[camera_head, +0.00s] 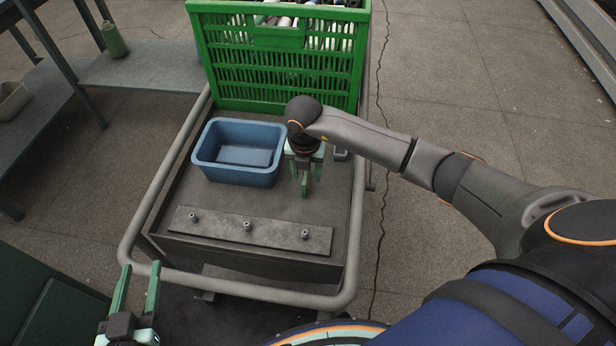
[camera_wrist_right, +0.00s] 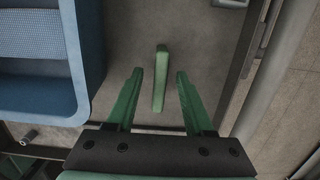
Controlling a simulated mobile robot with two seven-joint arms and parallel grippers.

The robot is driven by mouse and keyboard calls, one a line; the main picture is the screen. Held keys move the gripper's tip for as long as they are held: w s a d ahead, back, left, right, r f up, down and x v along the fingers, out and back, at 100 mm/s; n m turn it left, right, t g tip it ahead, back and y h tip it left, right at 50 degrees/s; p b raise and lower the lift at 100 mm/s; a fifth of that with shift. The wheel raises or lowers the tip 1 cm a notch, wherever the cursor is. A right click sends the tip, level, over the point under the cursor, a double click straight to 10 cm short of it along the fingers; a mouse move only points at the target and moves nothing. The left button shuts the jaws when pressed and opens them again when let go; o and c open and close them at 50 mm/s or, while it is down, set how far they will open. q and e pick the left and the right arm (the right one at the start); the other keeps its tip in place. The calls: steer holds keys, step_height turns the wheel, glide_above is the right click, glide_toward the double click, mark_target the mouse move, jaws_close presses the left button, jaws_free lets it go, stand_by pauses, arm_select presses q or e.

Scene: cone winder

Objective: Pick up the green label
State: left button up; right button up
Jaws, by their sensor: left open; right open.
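The green label (camera_wrist_right: 161,82) shows in the right wrist view as a small, narrow green piece on the cart's dark top. It lies between and a little beyond the fingers of my right gripper (camera_wrist_right: 159,74), with gaps on both sides. The gripper is open and empty, pointing down. In the head view my right gripper (camera_head: 305,182) is over the cart, right of the blue bin, and its green fingers make the label hard to tell apart. My left gripper (camera_head: 138,272) is open and empty at the lower left, outside the cart's rail.
The blue bin (camera_head: 202,163) stands just left of my right gripper; its wall also shows in the right wrist view (camera_wrist_right: 84,60). A green crate (camera_head: 225,85) of cones stands behind. A plate with three pegs (camera_head: 270,233) lies in front. A grey rail (camera_head: 183,148) rings the cart.

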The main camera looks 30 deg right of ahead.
steer(key=shift+c, duration=0.4)
jaws_close()
